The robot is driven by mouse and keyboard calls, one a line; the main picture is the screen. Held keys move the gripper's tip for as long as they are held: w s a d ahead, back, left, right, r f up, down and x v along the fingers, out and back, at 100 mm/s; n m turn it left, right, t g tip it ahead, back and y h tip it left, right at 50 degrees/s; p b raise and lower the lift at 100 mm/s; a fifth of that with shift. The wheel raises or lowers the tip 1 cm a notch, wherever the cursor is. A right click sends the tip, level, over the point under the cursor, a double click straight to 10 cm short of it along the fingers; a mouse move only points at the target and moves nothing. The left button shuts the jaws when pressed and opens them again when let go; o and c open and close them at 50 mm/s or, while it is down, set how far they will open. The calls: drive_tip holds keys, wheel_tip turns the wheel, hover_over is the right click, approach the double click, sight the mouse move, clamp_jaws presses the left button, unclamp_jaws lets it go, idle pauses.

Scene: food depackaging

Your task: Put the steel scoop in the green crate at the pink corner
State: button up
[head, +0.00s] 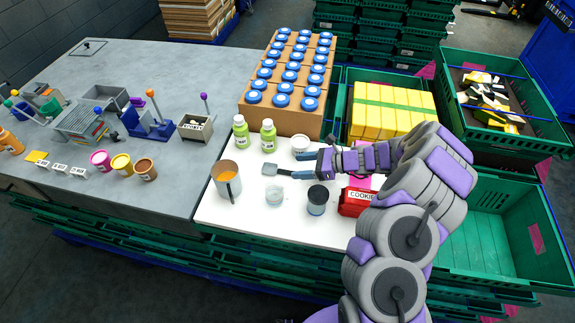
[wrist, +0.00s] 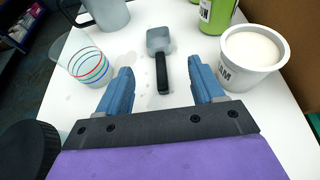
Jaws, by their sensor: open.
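The steel scoop (head: 272,169) lies flat on the white tabletop (head: 255,218), its dark handle pointing toward my gripper. In the wrist view, the scoop (wrist: 158,40) lies ahead, with its black handle between and just beyond my fingertips. My gripper (head: 297,166) is open and empty, and its two blue fingers also show in the wrist view (wrist: 162,74). An empty green crate (head: 490,258) with a pink label (head: 537,238) stands at the lower right.
A white tub (head: 300,143) stands close to my fingers. Green bottles (head: 267,137), a grey jug (head: 226,182), a clear cup (head: 275,196), a dark-lidded jar (head: 317,203) and a red cookie container (head: 354,201) surround the scoop. Other crates hold yellow boxes (head: 380,108) and scraps (head: 482,95).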

drive_tip(key=v, duration=0.5)
drive_tip(key=shift+p, duration=0.3)
drive_tip(key=shift+a+r, duration=0.1)
drive_tip(key=shift+a, duration=0.05)
drive_tip(key=s+a+r+n+g, duration=0.2)
drive_tip(key=s+a+r+n, duration=0.15)
drive_tip(key=r, duration=0.25)
drive_tip(key=s+a+r+n+g, duration=0.2)
drive_tip(key=s+a+r+n, duration=0.15)
drive_tip(key=r, duration=0.25)
drive_tip(key=s+d+r+n+g+h, duration=0.1)
drive_tip(key=s+r+n+h, duration=0.2)
drive_tip(key=s, duration=0.7)
drive_tip(key=s+d+r+n+h, duration=0.1)
drive_tip(key=s+r+n+h, duration=0.3)
drive_tip(key=s+n, duration=0.3)
drive_tip(key=s+h, duration=0.1)
drive_tip(key=s, duration=0.3)
drive_tip(key=shift+s+d+r+g, duration=0.2)
drive_tip(key=shift+d+r+g, duration=0.05)
drive_tip(key=shift+g, duration=0.15)
drive_tip(key=shift+o, duration=0.5)
drive_tip(key=s+d+n+t+h, duration=0.1)
drive_tip(key=s+d+n+h, duration=0.2)
drive_tip(key=s+d, duration=0.7)
drive_tip(key=shift+s+d+r+h, duration=0.2)
drive_tip(key=shift+s+d+h, duration=0.1)
drive_tip(key=shift+s+h, duration=0.85)
